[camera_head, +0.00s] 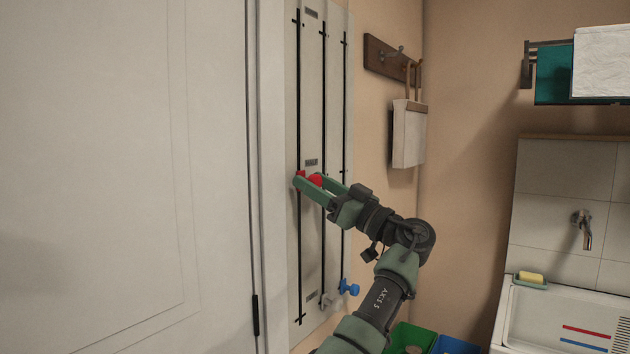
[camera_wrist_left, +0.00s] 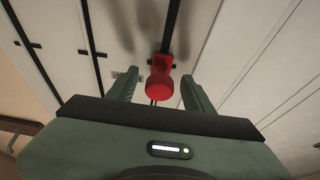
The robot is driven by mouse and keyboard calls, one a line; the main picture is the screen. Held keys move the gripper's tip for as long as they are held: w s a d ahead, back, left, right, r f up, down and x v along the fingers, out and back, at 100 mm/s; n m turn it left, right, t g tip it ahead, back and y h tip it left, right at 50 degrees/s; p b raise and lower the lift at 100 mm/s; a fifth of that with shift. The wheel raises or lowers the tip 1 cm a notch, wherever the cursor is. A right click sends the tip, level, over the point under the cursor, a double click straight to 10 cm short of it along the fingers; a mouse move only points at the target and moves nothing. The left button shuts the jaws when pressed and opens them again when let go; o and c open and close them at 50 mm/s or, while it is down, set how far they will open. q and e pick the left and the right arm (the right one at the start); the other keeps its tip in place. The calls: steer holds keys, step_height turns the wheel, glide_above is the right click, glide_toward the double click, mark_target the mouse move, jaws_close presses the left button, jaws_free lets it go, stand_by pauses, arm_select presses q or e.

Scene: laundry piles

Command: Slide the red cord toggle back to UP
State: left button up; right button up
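The red cord toggle (camera_head: 316,180) sits on the leftmost dark vertical cord line (camera_head: 299,100) of a pale wall panel (camera_head: 312,60), about midway up. In the left wrist view the toggle (camera_wrist_left: 160,86) has a round knob on a red base. My left gripper (camera_head: 314,184) is at the toggle. In the wrist view its green fingers (camera_wrist_left: 160,90) are spread on both sides of the knob, with gaps visible, so it is open around it. Small labels on the panel are too small to read. My right gripper is not in view.
A white toggle (camera_head: 328,301) and a blue toggle (camera_head: 348,287) sit low on the other lines. A white door (camera_head: 130,180) is left of the panel. A hook rail (camera_head: 390,58) with a hanging bag (camera_head: 409,135) is to the right, beyond it a sink (camera_head: 560,310).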

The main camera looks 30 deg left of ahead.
arm_select(q)
step_height(320, 180, up, 11)
steer(key=shift+r, duration=0.15)
step_height(320, 180, up, 9)
steer(key=p, duration=0.4)
steer(key=shift+f, duration=0.2)
steer(key=shift+f, duration=0.1)
